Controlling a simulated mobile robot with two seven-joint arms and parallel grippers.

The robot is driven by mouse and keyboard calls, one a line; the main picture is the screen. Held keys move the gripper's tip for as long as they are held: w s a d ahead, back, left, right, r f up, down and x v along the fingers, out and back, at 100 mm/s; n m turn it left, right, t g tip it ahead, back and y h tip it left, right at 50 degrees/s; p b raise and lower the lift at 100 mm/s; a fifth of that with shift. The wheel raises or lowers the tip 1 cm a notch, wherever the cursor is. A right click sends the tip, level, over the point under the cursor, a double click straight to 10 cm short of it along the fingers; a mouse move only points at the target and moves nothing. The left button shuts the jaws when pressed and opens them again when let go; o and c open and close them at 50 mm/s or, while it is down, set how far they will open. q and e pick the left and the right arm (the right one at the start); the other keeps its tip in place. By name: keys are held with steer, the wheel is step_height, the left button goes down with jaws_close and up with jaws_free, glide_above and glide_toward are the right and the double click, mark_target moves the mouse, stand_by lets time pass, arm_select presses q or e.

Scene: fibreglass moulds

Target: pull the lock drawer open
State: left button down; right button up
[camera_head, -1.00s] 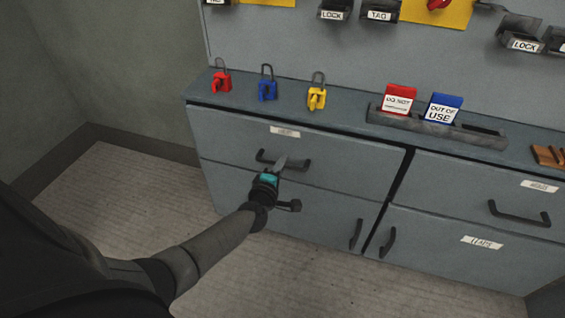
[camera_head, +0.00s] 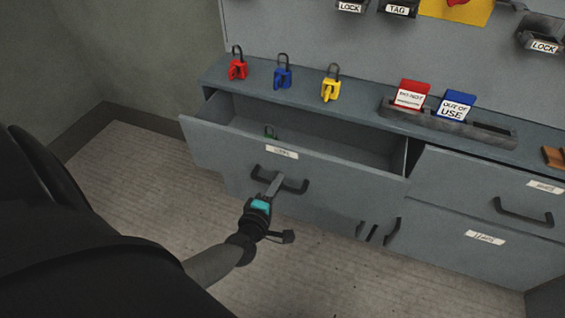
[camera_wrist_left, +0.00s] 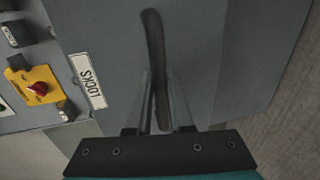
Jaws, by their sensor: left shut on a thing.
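The lock drawer (camera_head: 230,150) is the upper left drawer of the grey cabinet, and it stands pulled out with its inside showing. Its white label reads LOCKS in the left wrist view (camera_wrist_left: 87,81). Its dark bar handle (camera_head: 292,186) is on the front below the label. My left gripper (camera_head: 277,182) is shut on the handle, and in the left wrist view the handle (camera_wrist_left: 154,50) runs between the two fingers (camera_wrist_left: 160,105). My right gripper is not in view.
Red (camera_head: 237,66), blue (camera_head: 283,73) and yellow (camera_head: 330,84) padlocks stand on the cabinet top. A grey rack (camera_head: 450,126) holds red and blue tags. The right drawer (camera_head: 490,190) is closed. Open floor lies to the left.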

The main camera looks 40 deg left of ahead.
arm_select(q)
steer(key=shift+s+d+f, duration=0.1)
steer(key=shift+s+d, duration=0.1)
steer(key=shift+s, duration=0.35)
steer(key=shift+s+d, duration=0.2)
steer(key=shift+s, duration=0.35)
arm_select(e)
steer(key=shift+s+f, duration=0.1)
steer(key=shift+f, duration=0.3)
arm_select(q)
steer(key=c, duration=0.8)
jaws_free()
steer(key=shift+a, duration=0.1)
steer(key=shift+p+v, duration=2.2)
steer(key=shift+v, duration=5.4)
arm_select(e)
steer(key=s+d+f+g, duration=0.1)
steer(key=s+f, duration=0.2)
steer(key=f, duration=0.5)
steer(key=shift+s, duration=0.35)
